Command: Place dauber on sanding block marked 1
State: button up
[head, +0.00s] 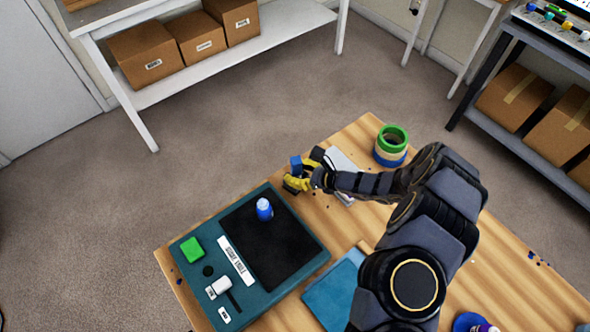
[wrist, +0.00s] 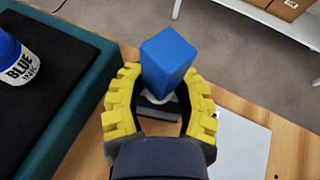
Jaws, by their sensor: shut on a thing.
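My gripper (head: 297,183), with yellow padded fingers, is shut on a plain blue block (wrist: 168,60) and holds it over the table near its far left edge. The block also shows in the head view (head: 296,167). No number is visible on it. I cannot tell from looks which thing is the dauber. No mark 1 is readable. A grey and white thing (wrist: 158,108) shows partly behind the held block.
The teal tray (head: 313,262) holds the black mat, a green block (head: 191,250), a white-headed tool (head: 222,286) and small labels. Tape rolls (head: 392,140) stand at the back. A pale sheet (head: 342,160) lies behind my arm. A blue cloth (head: 332,290) lies in front.

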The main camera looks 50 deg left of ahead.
jog(key=shift+f, duration=0.15)
jog(key=o, duration=1)
jog(key=shift+w+d+r, duration=0.1)
jog(key=shift+r, duration=0.15)
jog(key=v, duration=1.1)
jog(key=shift+d+r, duration=0.15)
jog(key=shift+d, duration=0.2)
jog(key=shift+r, duration=0.1)
